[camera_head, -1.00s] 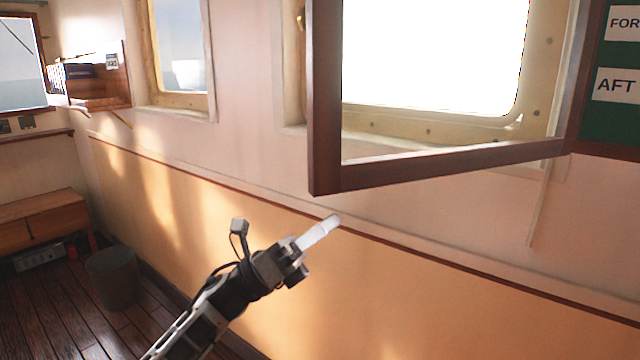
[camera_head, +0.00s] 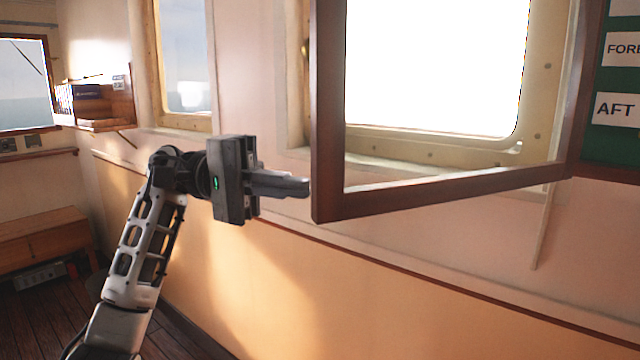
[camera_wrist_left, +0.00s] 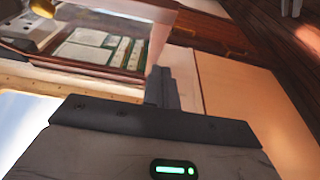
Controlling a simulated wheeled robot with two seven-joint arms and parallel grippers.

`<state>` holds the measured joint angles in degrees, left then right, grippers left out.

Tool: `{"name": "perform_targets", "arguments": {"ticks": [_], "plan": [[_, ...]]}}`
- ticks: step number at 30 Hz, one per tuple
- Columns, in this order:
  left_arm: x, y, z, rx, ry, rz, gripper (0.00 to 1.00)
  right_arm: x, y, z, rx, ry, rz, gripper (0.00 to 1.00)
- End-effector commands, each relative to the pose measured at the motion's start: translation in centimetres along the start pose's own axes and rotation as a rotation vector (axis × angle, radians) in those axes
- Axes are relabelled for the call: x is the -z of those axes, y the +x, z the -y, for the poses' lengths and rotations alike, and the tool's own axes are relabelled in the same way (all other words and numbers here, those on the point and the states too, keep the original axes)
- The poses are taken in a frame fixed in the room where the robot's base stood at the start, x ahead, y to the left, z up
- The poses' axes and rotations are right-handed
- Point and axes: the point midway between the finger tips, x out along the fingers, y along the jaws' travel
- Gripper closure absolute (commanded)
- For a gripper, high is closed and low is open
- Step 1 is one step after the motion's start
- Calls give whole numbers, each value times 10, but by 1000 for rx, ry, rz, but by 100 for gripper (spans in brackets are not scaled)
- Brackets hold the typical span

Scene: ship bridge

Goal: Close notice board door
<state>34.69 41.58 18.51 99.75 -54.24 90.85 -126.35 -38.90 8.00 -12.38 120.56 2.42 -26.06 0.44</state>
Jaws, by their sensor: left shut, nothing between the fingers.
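The notice board door (camera_head: 450,190) is a dark brown wooden frame with a see-through middle in the head view. It stands open, swung out from the green notice board (camera_head: 620,75) at the right edge. Its free upright edge (camera_head: 326,110) is on the left. My left gripper (camera_head: 308,187) is shut and empty, pointing right. Its tips appear just left of the door's lower free corner; I cannot tell whether they touch. In the left wrist view the shut fingers (camera_wrist_left: 162,90) show, with the board's white cards (camera_wrist_left: 85,50) beyond them. My right gripper is not in view.
A bright window (camera_head: 435,65) shows through the door frame. A wooden shelf (camera_head: 95,100) with books hangs on the far left wall, above a wooden bench (camera_head: 40,235). The wall below the door is clear apart from a thin dark rail.

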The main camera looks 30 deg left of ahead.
Motion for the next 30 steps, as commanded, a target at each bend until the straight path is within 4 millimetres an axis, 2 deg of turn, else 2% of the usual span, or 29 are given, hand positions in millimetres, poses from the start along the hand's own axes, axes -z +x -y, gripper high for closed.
{"name": "perform_targets", "arguments": {"ticks": [1, 4, 9, 15, 26, 30], "plan": [[-1, 12, -4, -2, -1, 4, 100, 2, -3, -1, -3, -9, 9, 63], [-1, 32, -4, -2, -2, 4, 100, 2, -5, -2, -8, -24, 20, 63], [-20, 48, -2, -1, -2, 3, 100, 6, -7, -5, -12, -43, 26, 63], [-28, 56, -1, -1, -2, 0, 100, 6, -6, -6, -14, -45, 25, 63], [-29, 57, 0, -2, -2, 1, 100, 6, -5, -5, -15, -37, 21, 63], [-32, 66, 1, -2, -1, 12, 100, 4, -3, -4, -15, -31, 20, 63]]}}
